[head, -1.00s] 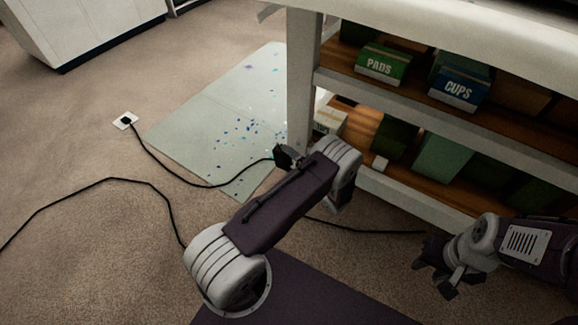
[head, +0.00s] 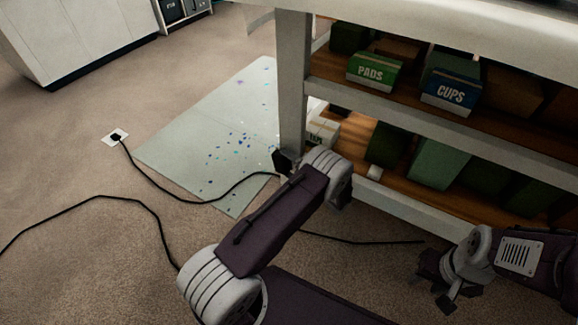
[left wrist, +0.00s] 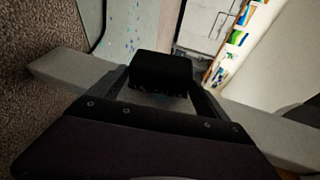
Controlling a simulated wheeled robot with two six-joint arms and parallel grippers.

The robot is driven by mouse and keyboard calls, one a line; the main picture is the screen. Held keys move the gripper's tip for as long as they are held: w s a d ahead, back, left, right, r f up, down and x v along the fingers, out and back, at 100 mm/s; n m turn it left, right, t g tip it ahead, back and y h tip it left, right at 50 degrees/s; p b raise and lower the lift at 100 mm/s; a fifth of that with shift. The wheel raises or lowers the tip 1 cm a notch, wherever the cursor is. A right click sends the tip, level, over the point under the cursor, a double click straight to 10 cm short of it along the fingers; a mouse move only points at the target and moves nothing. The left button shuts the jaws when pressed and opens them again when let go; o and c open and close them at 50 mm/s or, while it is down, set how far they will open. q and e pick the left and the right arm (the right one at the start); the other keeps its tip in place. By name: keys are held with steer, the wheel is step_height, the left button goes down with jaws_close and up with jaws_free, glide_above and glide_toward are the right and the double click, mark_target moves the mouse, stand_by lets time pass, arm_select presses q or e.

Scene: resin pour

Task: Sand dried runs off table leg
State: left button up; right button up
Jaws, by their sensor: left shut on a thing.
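The pale table leg (head: 292,85) stands at the left end of the shelved table and also crosses the left wrist view (left wrist: 75,70). My left gripper (head: 290,163) is at the lower part of this leg. It is shut on a dark block (left wrist: 162,72), which looks like a sanding block and lies at the leg in the left wrist view. I cannot tell whether it touches the leg. The gripper and arm hide part of the leg, and no dried runs can be made out. My right gripper (head: 437,283) is empty, with its fingers apart, low at the right.
A pale floor sheet (head: 205,130) with blue specks lies behind the leg. A black cord (head: 160,181) runs from a floor socket (head: 115,137) toward the leg; another crosses the carpet. Carpet at left is mostly clear.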

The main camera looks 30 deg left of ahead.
arm_select(q)
steer(key=shift+w+d+b, duration=0.1)
steer(key=shift+w+b, duration=0.7)
steer(key=shift+w, duration=0.2)
steer(key=d+b, duration=0.1)
steer(key=d, duration=0.3)
steer(key=shift+s, duration=0.15)
steer(key=shift+a+r, duration=0.1)
steer(key=shift+a, duration=0.4)
steer(key=a+p, duration=0.1)
steer(key=a, duration=0.2)
steer(key=shift+w, duration=0.2)
